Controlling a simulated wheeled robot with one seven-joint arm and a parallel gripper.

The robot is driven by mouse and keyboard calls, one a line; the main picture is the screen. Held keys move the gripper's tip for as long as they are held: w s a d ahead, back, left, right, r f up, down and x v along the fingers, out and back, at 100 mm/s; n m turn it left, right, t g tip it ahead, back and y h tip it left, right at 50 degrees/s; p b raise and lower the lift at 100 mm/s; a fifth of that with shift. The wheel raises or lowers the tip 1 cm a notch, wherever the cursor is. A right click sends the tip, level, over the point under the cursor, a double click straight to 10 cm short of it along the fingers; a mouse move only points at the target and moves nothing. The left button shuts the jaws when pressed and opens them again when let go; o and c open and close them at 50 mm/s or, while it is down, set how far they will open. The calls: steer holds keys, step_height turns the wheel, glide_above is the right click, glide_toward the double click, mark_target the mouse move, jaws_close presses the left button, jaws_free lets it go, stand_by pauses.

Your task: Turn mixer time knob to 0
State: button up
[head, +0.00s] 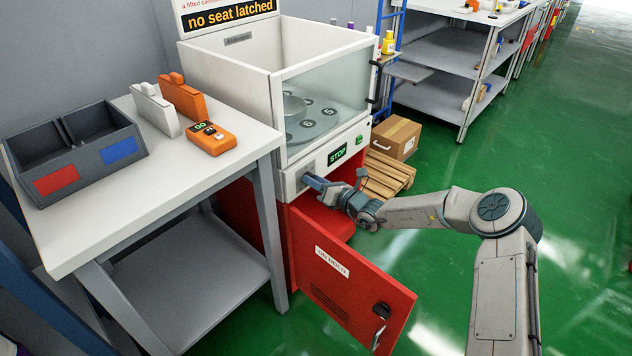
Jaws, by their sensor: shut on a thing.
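The mixer (316,172) is a white and red machine with a clear front window and numbered seats inside. Its white front panel carries a lit display (337,156) reading STOP and a small green button (359,140). My gripper (308,180) is at the lower left of this panel, with its fingers against the front. It is shut on the time knob, which my fingers hide. The knob's setting and scale cannot be read from here.
A red door (345,287) stands open below my arm. A white table (130,200) at left holds a divided dark bin (127,168), an orange device (211,138) and two upright holders. A cardboard box (396,138) sits on a pallet (387,177) behind. Green floor at right is clear.

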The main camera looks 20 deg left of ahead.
steer(key=n+b, duration=0.6)
steer(key=n, duration=0.2)
steer(key=n+b, duration=0.6)
steer(key=n, duration=0.1)
steer(key=n+b, duration=0.6)
steer(key=n, duration=0.2)
steer(key=shift+s+a+f+n, duration=0.25)
steer(key=shift+s+a+n, duration=0.05)
steer(key=shift+s, duration=0.05)
steer(key=shift+r, duration=0.15)
stand_by(0.4)
